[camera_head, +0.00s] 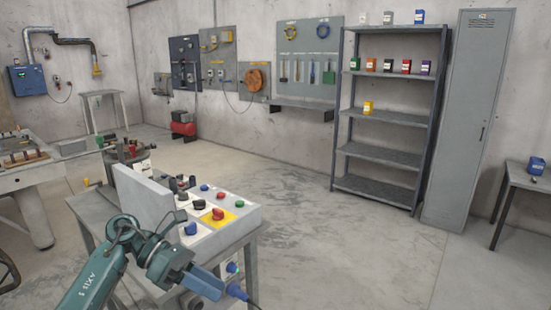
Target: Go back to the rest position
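My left arm, teal with "AXIS 5" on a link, comes in from the lower left. My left gripper (205,284) is low in the view, in front of the near end of the control bench. Its blue-grey fingers point right, and their gap cannot be made out. A blue plug-like piece (236,291) with a dark cable shows just past the fingertips; I cannot tell whether it is held. The control panel (243,211) with coloured knobs and buttons is on the bench above and beyond the gripper. My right gripper is not in view.
A grey upright plate (143,200) stands on the bench close to my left arm. A metal shelf (383,157) with small coloured boxes and a grey locker (470,120) stand at the back right. A side table (525,178) is at the far right. The middle floor (340,245) is clear.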

